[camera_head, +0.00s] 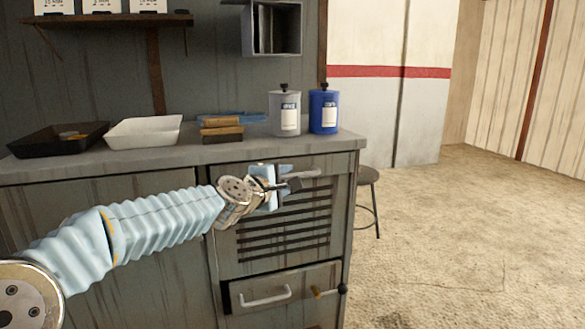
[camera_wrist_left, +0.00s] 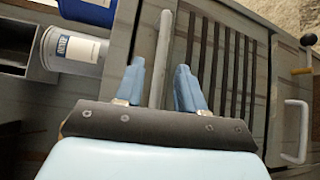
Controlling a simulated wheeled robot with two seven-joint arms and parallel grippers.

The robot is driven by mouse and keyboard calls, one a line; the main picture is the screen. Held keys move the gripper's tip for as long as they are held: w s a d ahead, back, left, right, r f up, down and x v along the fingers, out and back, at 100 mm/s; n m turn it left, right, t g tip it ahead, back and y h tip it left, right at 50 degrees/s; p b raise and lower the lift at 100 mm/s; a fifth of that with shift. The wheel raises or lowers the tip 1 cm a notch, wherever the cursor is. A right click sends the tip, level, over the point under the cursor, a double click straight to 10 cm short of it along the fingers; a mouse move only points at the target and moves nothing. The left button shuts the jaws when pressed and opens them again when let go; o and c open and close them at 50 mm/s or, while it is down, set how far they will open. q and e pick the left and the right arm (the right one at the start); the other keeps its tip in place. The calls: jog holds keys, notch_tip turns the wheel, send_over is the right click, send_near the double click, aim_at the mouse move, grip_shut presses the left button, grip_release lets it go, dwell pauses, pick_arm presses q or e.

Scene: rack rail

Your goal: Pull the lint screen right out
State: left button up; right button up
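A slotted grey panel (camera_head: 285,225) with a bar handle (camera_head: 304,173) along its top is set in the cabinet front. It appears to be the lint screen's front, though no label shows. My left gripper (camera_head: 280,182) is at this handle. In the left wrist view, the handle (camera_wrist_left: 161,55) runs between the two blue fingers of my left gripper (camera_wrist_left: 160,85), nearer the left one. The fingers stand apart, with a gap beside the bar. Slots show beyond the right finger. My right gripper is in neither view.
Below is a drawer front (camera_head: 285,282) with a pale handle and a wooden-gripped lever (camera_head: 328,291). The counter (camera_head: 220,154) holds a black tray (camera_head: 58,140), a white tray (camera_head: 145,133), a grey canister (camera_head: 284,113) and a blue canister (camera_head: 323,112). A stool (camera_head: 368,177) stands right; floor beyond is clear.

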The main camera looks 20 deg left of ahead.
aim_at(290, 176)
pick_arm(q)
jog(key=shift+p+x, duration=0.55)
jog(key=shift+x, duration=1.7)
grip_shut()
jog(key=shift+f, duration=0.1)
